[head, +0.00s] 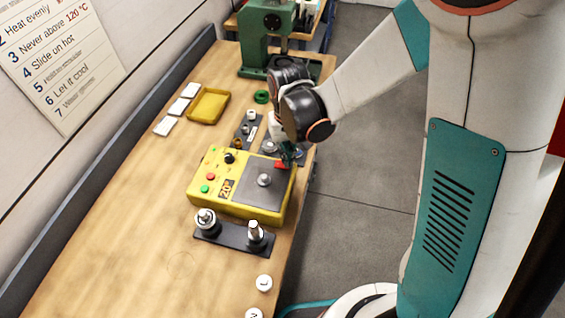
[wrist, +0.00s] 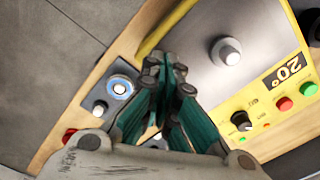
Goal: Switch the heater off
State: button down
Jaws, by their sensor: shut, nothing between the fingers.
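The heater (head: 240,210) is a yellow box on the bench with a grey plate and a central post. It also shows at the upper right of the wrist view (wrist: 302,50). Its display reads 20°. A black knob (wrist: 240,121), a red button (wrist: 284,103) and a green button (wrist: 309,88) sit on its panel. A red part (head: 281,165) shows at the plate's far right corner; fingers hide that corner in the wrist view. My gripper (head: 288,158) is shut and empty, pointing down right by this red part. I cannot tell whether they touch.
A dark plate with two metal fittings (head: 232,238) lies in front of the heater. More small parts lie behind it, near my wrist. A yellow tray (head: 209,105), white cards (head: 178,107) and a green press (head: 262,45) are farther back. The left bench is clear.

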jog(key=shift+f+b, duration=0.95)
jog(key=shift+f, duration=0.15)
dwell(1.0)
jog(key=shift+r+p, duration=2.25)
jog(key=shift+r, duration=1.3)
